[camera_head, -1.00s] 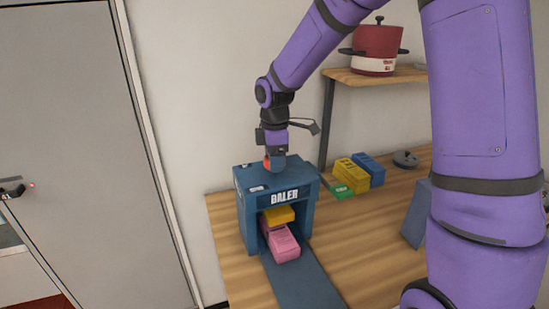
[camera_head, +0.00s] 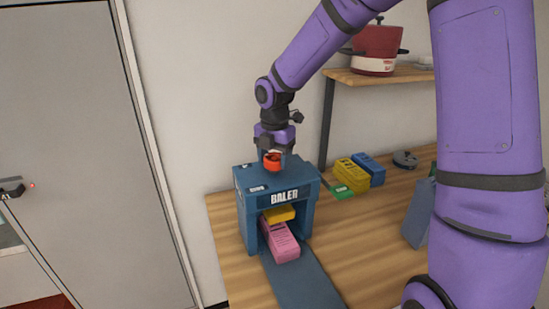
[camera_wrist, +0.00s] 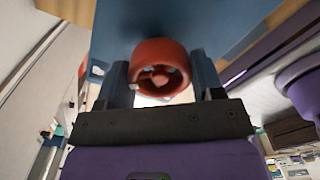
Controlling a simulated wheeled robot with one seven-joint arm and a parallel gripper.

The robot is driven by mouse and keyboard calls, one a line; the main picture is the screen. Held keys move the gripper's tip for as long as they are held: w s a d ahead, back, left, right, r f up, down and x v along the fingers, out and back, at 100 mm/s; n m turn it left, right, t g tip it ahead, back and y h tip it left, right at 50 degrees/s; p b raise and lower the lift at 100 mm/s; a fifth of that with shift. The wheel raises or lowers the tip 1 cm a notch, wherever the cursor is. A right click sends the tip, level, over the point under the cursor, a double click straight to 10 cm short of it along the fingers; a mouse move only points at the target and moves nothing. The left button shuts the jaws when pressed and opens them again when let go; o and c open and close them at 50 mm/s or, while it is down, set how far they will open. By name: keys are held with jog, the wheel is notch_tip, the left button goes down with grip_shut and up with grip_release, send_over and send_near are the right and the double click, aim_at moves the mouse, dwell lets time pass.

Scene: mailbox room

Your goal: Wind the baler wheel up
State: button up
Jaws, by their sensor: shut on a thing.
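The blue baler (camera_head: 246,207) stands on the wooden counter with its front opening facing me. Its red wheel (camera_head: 272,161) sits on top, and my gripper (camera_head: 273,150) is above it, pointing down. In the wrist view the round red wheel (camera_wrist: 150,50) lies between the two fingers of my gripper (camera_wrist: 162,80), which is shut on it. Inside the opening a yellow plate or block (camera_head: 279,213) is above a pink block (camera_head: 283,245). I cannot tell whether these two touch.
Yellow (camera_head: 351,174) and blue (camera_head: 371,169) blocks and a green piece (camera_head: 343,189) lie on the counter (camera_head: 360,230) to the right. A shelf (camera_head: 385,77) holds a red pot (camera_head: 376,44). A grey door (camera_head: 90,150) is at left.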

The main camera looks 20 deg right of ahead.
aim_at(275, 157)
jog(key=shift+n, duration=0.5)
jog(key=o, duration=0.9)
jog(key=shift+r, duration=0.15)
notch_tip(275, 157, up, 11)
jog(key=shift+f, duration=0.2)
dwell(0.3)
